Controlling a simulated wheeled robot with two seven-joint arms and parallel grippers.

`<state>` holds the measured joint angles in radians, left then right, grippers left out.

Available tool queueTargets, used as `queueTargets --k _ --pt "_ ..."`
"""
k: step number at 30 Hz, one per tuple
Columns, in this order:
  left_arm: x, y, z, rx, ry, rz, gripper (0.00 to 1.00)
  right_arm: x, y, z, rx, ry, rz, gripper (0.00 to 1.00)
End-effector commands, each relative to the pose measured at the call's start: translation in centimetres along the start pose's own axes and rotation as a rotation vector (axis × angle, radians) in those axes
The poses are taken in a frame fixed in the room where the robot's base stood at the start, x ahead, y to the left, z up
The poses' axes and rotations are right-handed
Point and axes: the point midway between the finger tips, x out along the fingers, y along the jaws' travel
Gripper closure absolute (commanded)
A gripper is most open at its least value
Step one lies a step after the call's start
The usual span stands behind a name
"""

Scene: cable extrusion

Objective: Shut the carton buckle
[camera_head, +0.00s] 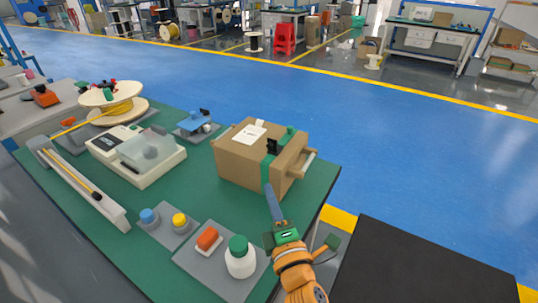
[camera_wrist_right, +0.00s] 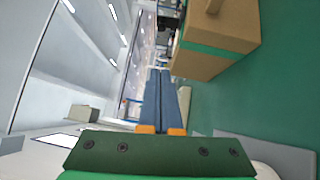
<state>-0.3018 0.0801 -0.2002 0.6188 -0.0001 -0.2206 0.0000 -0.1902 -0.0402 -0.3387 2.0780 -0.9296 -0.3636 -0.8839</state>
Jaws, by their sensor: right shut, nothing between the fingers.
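The brown carton (camera_head: 238,163) stands on the green bench top, with a green strap around its right part. A black buckle (camera_head: 272,147) sits on the strap at the carton's upper front edge. My right gripper (camera_head: 268,188) is shut and empty, its blue-grey fingers upright just in front of the carton's front face, below the buckle. In the right wrist view the shut fingers (camera_wrist_right: 159,74) lie beside the carton (camera_wrist_right: 222,62); whether they touch it I cannot tell. The buckle does not show clearly there. My left gripper is not in view.
A white device (camera_head: 135,165) and a cable spool (camera_head: 110,97) stand further left. A black surface (camera_head: 420,265) lies to the right.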

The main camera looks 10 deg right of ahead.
Motion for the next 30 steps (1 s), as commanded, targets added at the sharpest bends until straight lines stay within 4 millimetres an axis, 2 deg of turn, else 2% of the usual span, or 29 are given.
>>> queueTargets --k 5,12,15,21,30 --pt "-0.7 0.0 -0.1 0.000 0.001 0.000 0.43 3.7 0.3 0.1 0.000 -0.002 0.003 1.00" --pt "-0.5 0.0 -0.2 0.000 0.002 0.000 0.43 8.9 0.1 0.1 0.000 -0.002 0.002 1.00" --pt "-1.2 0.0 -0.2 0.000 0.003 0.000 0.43 10.2 0.3 1.3 -0.003 -0.002 0.000 1.00" --pt "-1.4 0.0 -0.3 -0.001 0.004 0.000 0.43 11.6 0.1 2.7 -0.001 -0.001 -0.001 1.00" --pt "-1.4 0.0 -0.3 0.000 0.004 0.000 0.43 11.8 0.1 2.9 0.001 -0.001 0.000 1.00"
